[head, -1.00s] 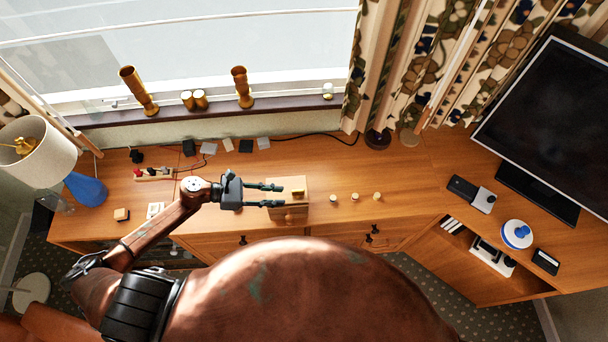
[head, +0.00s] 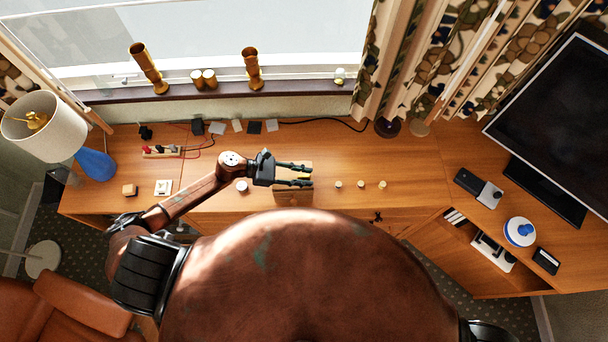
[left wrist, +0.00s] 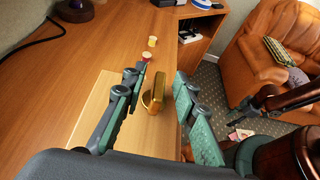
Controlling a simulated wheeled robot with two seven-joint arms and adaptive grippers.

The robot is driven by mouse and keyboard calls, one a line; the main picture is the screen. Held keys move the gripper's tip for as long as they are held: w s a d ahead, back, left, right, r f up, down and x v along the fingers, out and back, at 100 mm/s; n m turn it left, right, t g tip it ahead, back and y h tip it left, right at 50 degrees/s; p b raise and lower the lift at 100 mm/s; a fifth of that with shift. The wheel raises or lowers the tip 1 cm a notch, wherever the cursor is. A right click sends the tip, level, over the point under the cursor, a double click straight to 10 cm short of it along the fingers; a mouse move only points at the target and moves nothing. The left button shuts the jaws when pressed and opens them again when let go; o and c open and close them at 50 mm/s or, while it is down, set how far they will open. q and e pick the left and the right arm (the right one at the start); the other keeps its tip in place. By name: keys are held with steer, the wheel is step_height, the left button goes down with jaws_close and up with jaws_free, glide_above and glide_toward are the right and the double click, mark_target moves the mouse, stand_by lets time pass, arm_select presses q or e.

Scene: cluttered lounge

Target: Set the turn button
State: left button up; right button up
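A wooden box (head: 292,198) sits at the front of the desk; its pale top (left wrist: 95,95) also shows in the left wrist view. The turn button is a brass, flat-sided knob (left wrist: 153,93) standing on the box. In the head view the fingers largely cover it. My left gripper (head: 309,176) reaches over the box from the left. In the left wrist view my left gripper (left wrist: 160,75) is open, with one finger on each side of the knob and gaps visible between. I cannot tell any contact.
Several small pegs stand right of the box, among them a pale one (head: 338,184) and a red one (left wrist: 146,58). A power strip (head: 162,151) and cables lie at the back left. A lamp (head: 45,127) stands far left, a monitor (head: 560,120) far right.

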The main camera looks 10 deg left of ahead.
arm_select(q)
steer(key=shift+c, duration=0.9)
jaws_close()
arm_select(e)
steer(key=shift+s, duration=0.35)
